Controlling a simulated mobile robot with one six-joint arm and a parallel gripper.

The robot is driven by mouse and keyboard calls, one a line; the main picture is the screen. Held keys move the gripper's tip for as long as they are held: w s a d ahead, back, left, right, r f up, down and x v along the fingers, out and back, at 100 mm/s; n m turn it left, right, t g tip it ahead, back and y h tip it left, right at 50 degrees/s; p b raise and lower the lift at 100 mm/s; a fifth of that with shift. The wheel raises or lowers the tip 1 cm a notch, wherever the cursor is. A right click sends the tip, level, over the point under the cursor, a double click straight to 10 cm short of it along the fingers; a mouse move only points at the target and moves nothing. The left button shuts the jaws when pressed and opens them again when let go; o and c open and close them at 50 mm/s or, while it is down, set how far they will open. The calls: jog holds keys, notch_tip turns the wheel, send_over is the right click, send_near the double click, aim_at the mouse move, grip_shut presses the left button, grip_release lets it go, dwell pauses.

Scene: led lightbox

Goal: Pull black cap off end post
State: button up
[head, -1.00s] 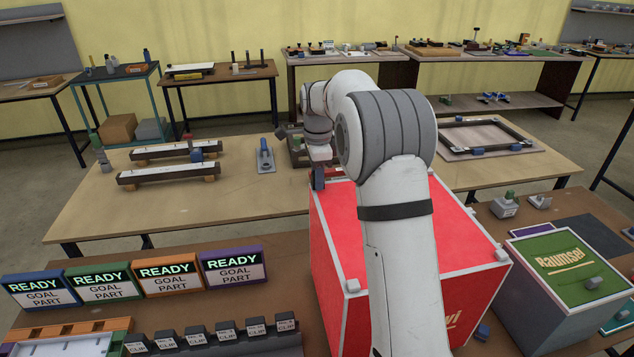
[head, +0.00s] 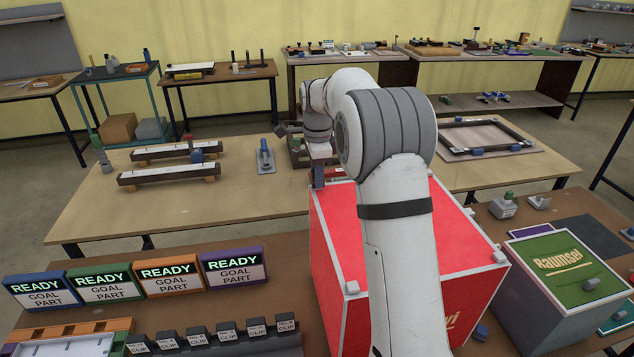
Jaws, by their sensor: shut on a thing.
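The red lightbox (head: 368,228) with pale edges stands in the middle, partly hidden behind my arm. Pale corner pieces show on it, one at the near left corner (head: 352,287) and one at the right (head: 499,257). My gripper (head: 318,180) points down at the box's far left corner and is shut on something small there. Its dark jaws cover what they hold, so the black cap and the end post cannot be made out clearly. I cannot tell whether the cap still touches the post.
Four-colour READY goal signs (head: 168,279) and a row of clips (head: 225,333) are at the near left. A green-topped box (head: 565,265) stands at the right. Behind, the long table (head: 200,215) carries two dark rails (head: 168,173), with bare wood in front of them.

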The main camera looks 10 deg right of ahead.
jog(key=shift+r+p, duration=3.6)
jog(key=shift+r, duration=0.8)
jog(key=shift+f, duration=0.1)
